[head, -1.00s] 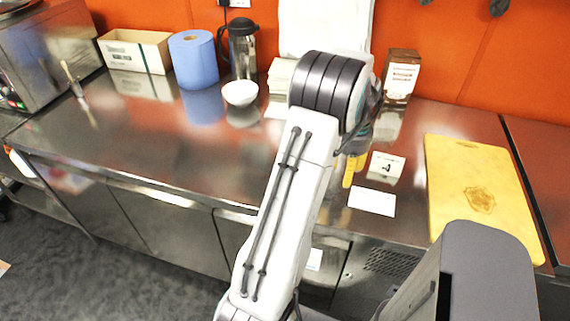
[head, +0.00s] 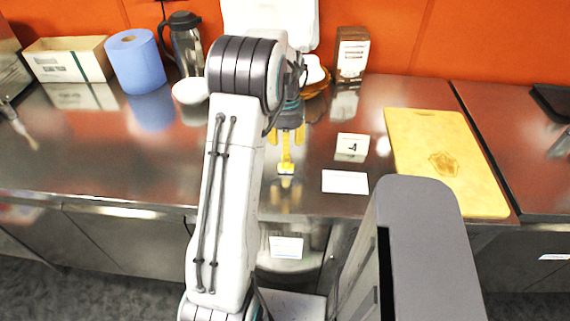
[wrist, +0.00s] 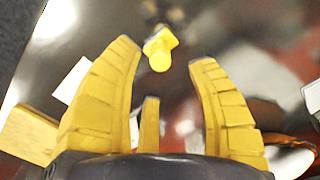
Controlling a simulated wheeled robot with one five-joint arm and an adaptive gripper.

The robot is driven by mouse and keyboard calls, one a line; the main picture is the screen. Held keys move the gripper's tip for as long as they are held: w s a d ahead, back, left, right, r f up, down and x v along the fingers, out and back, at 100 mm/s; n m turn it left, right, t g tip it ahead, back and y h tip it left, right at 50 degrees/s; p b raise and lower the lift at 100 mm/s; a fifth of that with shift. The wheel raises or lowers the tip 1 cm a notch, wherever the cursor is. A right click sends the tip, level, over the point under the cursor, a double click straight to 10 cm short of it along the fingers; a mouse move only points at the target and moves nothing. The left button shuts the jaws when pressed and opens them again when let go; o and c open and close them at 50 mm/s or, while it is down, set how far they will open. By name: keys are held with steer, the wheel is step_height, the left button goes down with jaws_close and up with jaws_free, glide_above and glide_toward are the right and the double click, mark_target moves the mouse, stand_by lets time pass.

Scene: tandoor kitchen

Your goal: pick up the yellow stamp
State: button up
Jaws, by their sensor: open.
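The yellow stamp (head: 286,167) stands on the steel counter (head: 230,185) near its front edge, just left of a white card. In the wrist view the stamp (wrist: 160,50) shows between and slightly beyond the fingertips, apart from them. My gripper (head: 287,138) has yellow fingers spread open, pointing down, above and slightly behind the stamp in the head view. Nothing is held. The exact height gap is hard to judge.
A white card (head: 345,182) and a small sign marked 4 (head: 352,147) lie right of the stamp. A yellow cutting board (head: 440,150) is farther right. A bowl (head: 190,91), blue roll (head: 137,62), flask (head: 187,45) and carton (head: 351,55) stand behind.

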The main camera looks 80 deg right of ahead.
mark_target(286, 163)
steer(key=shift+f+p, duration=0.5)
steer(key=shift+f, duration=2.45)
steer(key=shift+o, duration=0.3)
jaws_close()
